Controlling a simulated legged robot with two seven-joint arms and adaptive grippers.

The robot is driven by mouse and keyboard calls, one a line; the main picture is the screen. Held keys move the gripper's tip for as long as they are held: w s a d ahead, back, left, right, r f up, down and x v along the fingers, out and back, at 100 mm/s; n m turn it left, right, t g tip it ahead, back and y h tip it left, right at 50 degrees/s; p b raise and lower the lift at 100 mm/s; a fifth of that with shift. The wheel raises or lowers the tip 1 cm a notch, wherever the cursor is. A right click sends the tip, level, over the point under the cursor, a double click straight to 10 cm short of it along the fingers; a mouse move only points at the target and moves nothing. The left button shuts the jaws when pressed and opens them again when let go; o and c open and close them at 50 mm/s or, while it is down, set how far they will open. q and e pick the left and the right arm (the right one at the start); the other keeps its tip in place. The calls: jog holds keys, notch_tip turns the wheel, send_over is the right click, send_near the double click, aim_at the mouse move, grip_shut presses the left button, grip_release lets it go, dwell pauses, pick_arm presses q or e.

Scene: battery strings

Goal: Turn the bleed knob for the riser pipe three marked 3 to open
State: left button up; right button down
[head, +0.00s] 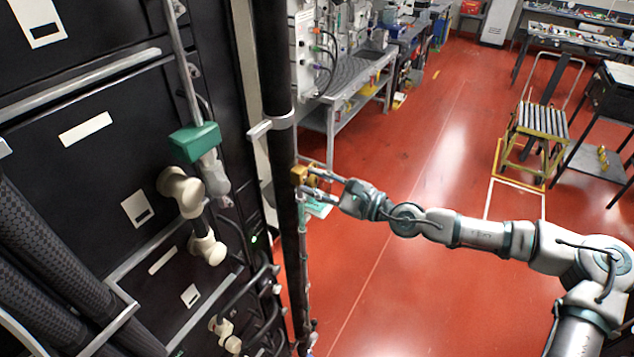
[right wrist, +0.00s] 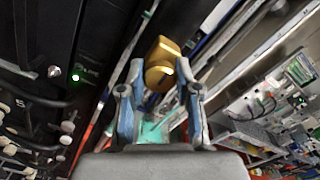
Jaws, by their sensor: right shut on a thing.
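A black vertical riser pipe (head: 284,225) runs down beside the black rack in the head view. A small brass-coloured knob (head: 299,175) sits on its right side; it also shows in the right wrist view (right wrist: 159,66). My right gripper (head: 312,183) reaches in from the right, with its fingers on either side of the knob. In the right wrist view its two fingers (right wrist: 160,78) are closed on the knob. A teal tag (head: 318,209) hangs just below; I cannot read a 3 on it or on the pipe. My left gripper is not in view.
A pale clamp (head: 270,126) holds the pipe above the knob. The black rack (head: 85,185) with hoses and a green valve block (head: 195,142) stands on the left. A bench (head: 345,85) stands behind.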

jog(key=shift+f, duration=0.2)
jog(key=c, duration=1)
grip_release()
jog(key=shift+o, duration=1)
jog(key=shift+w+a+r, duration=0.1)
jog(key=shift+w, duration=0.05)
jog(key=v, duration=1.2)
jog(key=shift+w, duration=0.1)
